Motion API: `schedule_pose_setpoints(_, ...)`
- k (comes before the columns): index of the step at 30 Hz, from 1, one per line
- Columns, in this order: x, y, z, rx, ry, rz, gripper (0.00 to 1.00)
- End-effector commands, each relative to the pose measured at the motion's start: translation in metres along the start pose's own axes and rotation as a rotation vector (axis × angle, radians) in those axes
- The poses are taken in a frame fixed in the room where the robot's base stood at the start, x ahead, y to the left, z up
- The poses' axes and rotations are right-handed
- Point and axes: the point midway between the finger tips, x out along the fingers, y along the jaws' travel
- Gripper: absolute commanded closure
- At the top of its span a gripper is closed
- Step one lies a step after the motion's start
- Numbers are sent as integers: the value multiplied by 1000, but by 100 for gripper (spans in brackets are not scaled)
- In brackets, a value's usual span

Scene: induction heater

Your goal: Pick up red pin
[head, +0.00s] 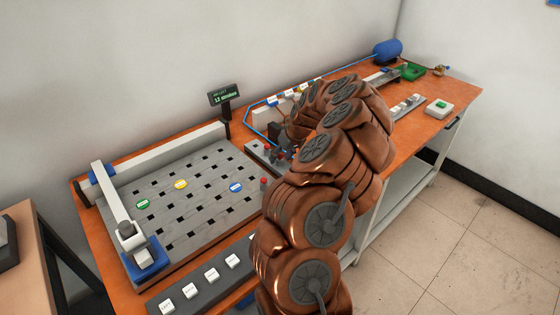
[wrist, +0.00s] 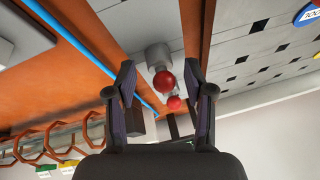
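In the wrist view, a red ball-topped pin (wrist: 165,82) stands out from a round grey base (wrist: 158,55). A second red ball (wrist: 174,103) shows just beyond it. My gripper (wrist: 166,88) is open, its two dark fingers apart on either side of these red tops in the picture. I see no finger touching them, and cannot tell the depth between. My copper arm hides much of that area.
A grey slotted plate (head: 190,222) with green, yellow and blue discs lies left of my arm on the orange bench. A small display (head: 224,97) stands behind it. A row of white buttons (head: 211,275) lies in front. A blue tube (wrist: 95,55) runs close by the left finger.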

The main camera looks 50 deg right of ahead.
Motion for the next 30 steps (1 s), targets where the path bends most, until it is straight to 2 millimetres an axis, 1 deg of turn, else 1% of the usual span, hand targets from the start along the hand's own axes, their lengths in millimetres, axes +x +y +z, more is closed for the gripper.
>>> schedule_pose_setpoints(1,0,0,0,0,0,0,56)
schedule_pose_setpoints(2,0,0,0,0,0,0,59)
schedule_pose_setpoints(12,0,0,0,0,0,0,94)
schedule_pose_setpoints(14,0,0,0,0,0,0,100)
schedule_pose_setpoints(25,-1,0,0,0,0,-1,100)
schedule_pose_setpoints(30,-8,-2,-4,-1,2,0,100)
